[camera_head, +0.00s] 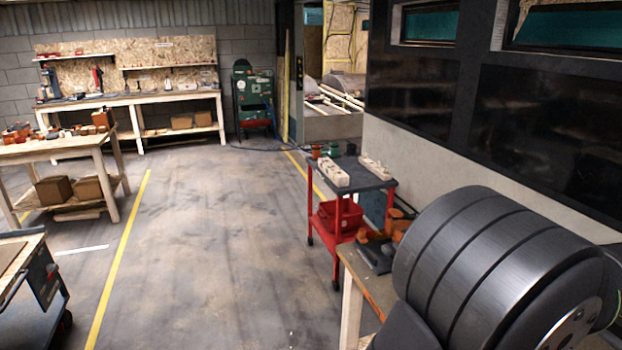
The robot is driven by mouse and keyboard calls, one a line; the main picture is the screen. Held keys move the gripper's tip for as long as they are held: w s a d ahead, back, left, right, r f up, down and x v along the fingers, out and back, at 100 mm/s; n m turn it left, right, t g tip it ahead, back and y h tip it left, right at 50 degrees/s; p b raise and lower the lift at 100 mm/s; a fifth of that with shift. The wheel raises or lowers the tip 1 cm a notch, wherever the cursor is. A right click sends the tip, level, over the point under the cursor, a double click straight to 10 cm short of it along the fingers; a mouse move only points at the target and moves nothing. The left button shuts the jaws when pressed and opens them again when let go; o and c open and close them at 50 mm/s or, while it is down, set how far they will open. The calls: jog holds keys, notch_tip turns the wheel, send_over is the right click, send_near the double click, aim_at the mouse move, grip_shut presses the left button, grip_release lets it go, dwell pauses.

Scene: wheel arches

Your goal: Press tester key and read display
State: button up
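I cannot make out a tester, its key or its display for certain in the head view. A green machine (252,95) stands by the back wall, with small light marks on its front too small to read. A dark cart (42,275) at the lower left has a panel with small markings on its side, also unreadable. My gripper is not in view. A large dark banded cylinder at the lower right looks like part of my arm and hides what lies behind it.
A red trolley (335,235) with pale blocks on top stands right of centre. A wooden bench (353,290) with dark and orange items is partly hidden at the lower right. A wooden table (113,177) stands at left. The middle floor (205,240) is clear.

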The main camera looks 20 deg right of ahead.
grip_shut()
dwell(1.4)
